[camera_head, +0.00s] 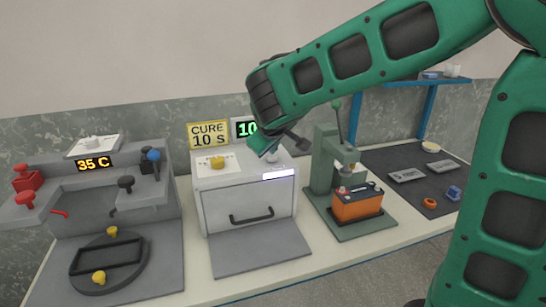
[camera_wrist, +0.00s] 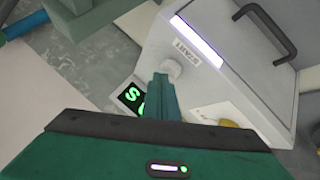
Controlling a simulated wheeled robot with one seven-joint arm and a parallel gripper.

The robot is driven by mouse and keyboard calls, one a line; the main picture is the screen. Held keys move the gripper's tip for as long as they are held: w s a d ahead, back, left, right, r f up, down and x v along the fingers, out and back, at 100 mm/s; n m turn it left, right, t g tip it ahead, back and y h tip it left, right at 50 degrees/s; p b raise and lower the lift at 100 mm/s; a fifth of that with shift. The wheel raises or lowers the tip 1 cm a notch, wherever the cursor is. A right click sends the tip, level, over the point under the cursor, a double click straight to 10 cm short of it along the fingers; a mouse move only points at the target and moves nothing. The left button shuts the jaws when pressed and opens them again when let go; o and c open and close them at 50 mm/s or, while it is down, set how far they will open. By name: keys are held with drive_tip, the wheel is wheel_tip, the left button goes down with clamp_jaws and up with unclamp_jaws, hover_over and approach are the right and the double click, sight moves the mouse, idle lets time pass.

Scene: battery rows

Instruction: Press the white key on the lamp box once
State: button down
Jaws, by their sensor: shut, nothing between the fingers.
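The lamp box (camera_head: 245,205) is a pale grey box with a dark front handle and a lit white-violet strip (camera_head: 278,174) on its top edge. It also shows in the wrist view (camera_wrist: 215,75), with the strip (camera_wrist: 197,38) lit. The white key (camera_wrist: 172,68) is a round knob beside a START label (camera_wrist: 185,54); in the head view it shows partly below my gripper (camera_head: 265,148). My gripper is shut and empty, its fingertips (camera_wrist: 160,80) right beside the key in the wrist view. I cannot tell whether they touch it.
A yellow knob (camera_head: 217,162) sits on the box top at left. Behind stand a CURE 10 S sign (camera_head: 208,135) and a green display (camera_head: 245,128), partly hidden. A press with an orange battery (camera_head: 357,204) stands close at right; a 35 C station (camera_head: 95,200) is at left.

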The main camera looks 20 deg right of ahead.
sight(273, 158)
drive_tip(key=shift+r, duration=0.55)
drive_tip(key=shift+r, duration=0.1)
drive_tip(key=shift+r, duration=2.4)
drive_tip(key=shift+d, duration=0.1)
drive_tip(key=s+d+f+m+g, duration=0.3)
drive_tip(key=s+d+f, duration=0.1)
drive_tip(key=s+d, duration=0.45)
drive_tip(key=s+d+f+m+g, duration=0.2)
drive_tip(key=s+d+f+m, duration=0.15)
drive_tip(key=s+d, duration=0.5)
drive_tip(key=s+f+m+g+y, duration=0.1)
drive_tip(key=s+f+m+g, duration=0.1)
drive_tip(key=s, duration=0.8)
drive_tip(key=s+d+f+m+g+y, duration=0.1)
drive_tip(key=s+f+m+y, duration=0.1)
drive_tip(key=s, duration=0.9)
wheel_tip(273, 158, down, 3)
drive_tip(key=shift+r+m+g, duration=0.1)
drive_tip(key=shift+m+g, duration=0.3)
drive_tip(key=shift+m, duration=0.25)
